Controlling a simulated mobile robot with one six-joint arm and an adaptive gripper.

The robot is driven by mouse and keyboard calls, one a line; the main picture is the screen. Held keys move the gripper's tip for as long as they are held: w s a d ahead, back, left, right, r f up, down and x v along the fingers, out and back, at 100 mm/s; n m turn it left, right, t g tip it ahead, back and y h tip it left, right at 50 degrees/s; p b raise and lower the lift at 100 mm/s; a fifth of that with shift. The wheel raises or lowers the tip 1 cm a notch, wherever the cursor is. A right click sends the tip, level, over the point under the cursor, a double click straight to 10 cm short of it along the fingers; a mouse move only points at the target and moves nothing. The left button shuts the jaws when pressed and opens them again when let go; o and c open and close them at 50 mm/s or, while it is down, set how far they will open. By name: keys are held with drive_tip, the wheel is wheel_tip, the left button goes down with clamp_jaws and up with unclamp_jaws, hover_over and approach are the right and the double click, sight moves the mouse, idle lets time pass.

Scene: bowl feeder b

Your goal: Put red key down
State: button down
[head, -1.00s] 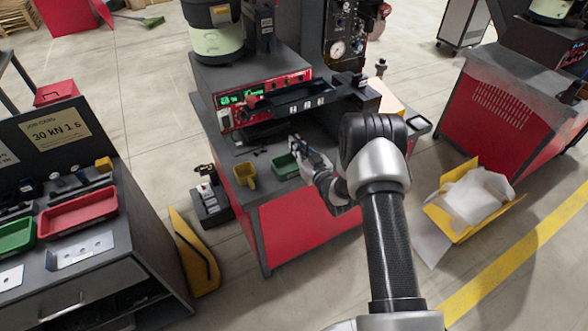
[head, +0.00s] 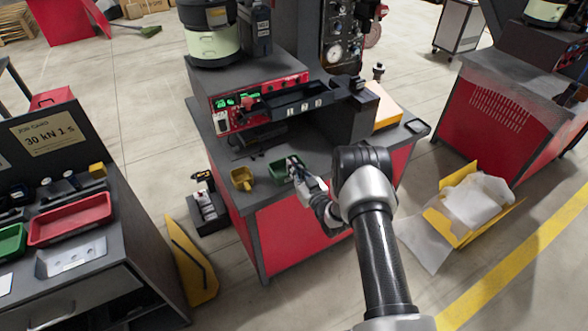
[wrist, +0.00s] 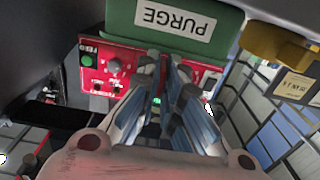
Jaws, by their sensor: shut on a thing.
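My gripper (head: 293,163) is low at the front of the machine table, at the green tray (head: 279,171). In the wrist view its fingers (wrist: 165,100) reach toward the green tray (wrist: 180,22), which bears an upside-down PURGE label. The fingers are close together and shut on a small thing. The red key itself is hidden between them, and I cannot make out its shape. In the head view I cannot tell whether the fingertips touch the tray or are just above it.
A yellow scoop-like cup (head: 242,179) stands left of the green tray. Behind are the red control panel (head: 290,85) and a dark feeder track (head: 304,103). The table front (head: 258,225) is near my wrist. A yellow box (head: 463,212) lies on the floor at right.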

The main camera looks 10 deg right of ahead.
drive_tip(key=shift+f+b, duration=0.35)
drive_tip(key=shift+f, duration=0.1)
drive_tip(key=shift+s+f, duration=0.1)
drive_tip(key=c, duration=1.8)
unclamp_jaws()
drive_tip(key=shift+f, duration=0.2)
drive_tip(key=shift+o, duration=0.2)
drive_tip(key=shift+s, duration=0.1)
